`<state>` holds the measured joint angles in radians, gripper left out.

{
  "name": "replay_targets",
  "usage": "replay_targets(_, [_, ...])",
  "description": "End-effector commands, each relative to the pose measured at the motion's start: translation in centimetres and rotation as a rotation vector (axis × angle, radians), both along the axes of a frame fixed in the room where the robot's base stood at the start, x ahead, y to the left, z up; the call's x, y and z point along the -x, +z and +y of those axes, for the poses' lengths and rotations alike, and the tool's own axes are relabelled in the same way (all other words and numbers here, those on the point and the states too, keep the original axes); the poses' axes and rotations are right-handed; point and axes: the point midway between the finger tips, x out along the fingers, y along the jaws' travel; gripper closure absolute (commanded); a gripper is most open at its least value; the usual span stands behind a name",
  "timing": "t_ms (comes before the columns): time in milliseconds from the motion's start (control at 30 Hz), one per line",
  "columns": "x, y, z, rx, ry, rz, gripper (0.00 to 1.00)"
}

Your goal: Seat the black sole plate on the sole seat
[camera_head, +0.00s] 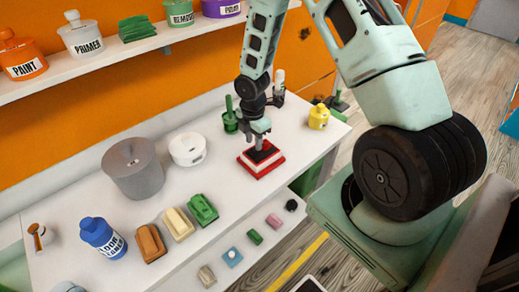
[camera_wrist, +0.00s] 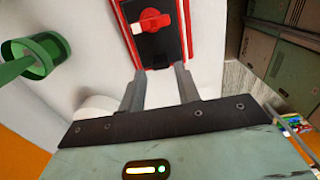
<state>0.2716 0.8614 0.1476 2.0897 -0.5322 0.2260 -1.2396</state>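The black sole plate (camera_wrist: 174,45) lies within a red-edged frame, the sole seat (camera_wrist: 190,30), with a red and white knob-like piece on top. In the head view the dark plate (camera_head: 262,151) sits over the red and white seat (camera_head: 262,169) on the white counter. Whether the plate is fully down is not clear. My gripper (camera_wrist: 160,70) points down at the plate. Its two fingers are spread apart, with white surface showing between them and the tips near the plate's near end. Contact with the plate cannot be told.
A green cup (camera_head: 230,121) stands just left of my gripper, a yellow pot (camera_head: 319,117) to the right. The counter's front edge is close.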

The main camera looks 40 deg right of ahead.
Motion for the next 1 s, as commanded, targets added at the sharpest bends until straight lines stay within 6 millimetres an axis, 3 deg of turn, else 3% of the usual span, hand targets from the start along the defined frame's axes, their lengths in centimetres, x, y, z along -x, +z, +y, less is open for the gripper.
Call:
replay_targets(267, [0.0,0.4,0.0,0.000,-0.001,0.000,0.68])
replay_targets(300, [0.0,0.3,0.0,0.000,-0.001,0.000,0.65])
replay_targets(400, [0.0,0.3,0.0,0.000,-0.001,0.000,0.42])
replay_targets(767, [0.0,0.8,0.0,0.000,-0.002,-0.001,0.42])
replay_targets(1000, [-0.2,4.5,-0.1,0.000,-0.005,-0.006,0.42])
